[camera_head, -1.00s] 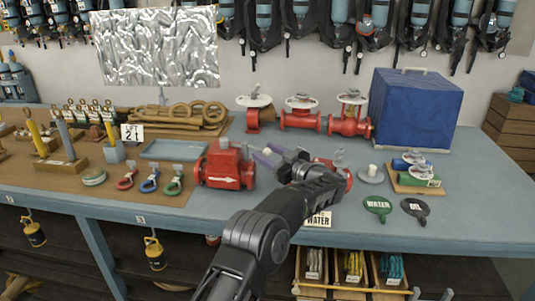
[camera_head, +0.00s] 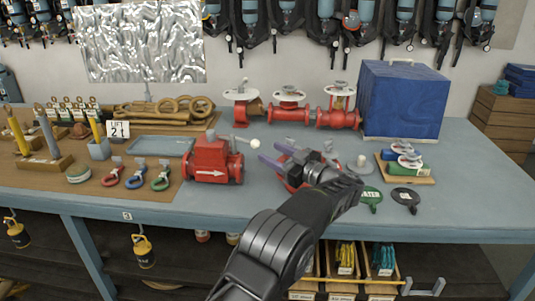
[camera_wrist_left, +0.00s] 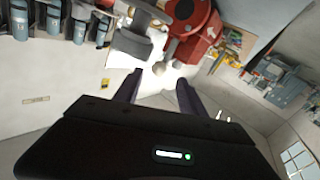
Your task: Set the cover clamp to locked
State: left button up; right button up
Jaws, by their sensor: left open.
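A red cast housing (camera_head: 212,162) with a white arrow on its side stands on the bench. A grey lever with a pale round knob (camera_head: 255,144) reaches from its top towards the right; I take this for the cover clamp, and I cannot tell its setting. In the left wrist view the knob (camera_wrist_left: 158,69) shows just beyond my fingers, with the red housing (camera_wrist_left: 190,22) behind it. My left gripper (camera_head: 272,155) is open, its fingertips just right of and slightly below the knob, with no visible contact. The right gripper is in no view.
Red valves with white handwheels (camera_head: 286,108) stand behind. A red part is partly hidden under my gripper. A blue case (camera_head: 402,98) stands at the back right, and green and black round tags (camera_head: 405,196) lie at the right. Colored shackles (camera_head: 136,178) lie left of the housing.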

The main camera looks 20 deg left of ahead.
pick_arm(q)
jog(key=shift+c, duration=0.5)
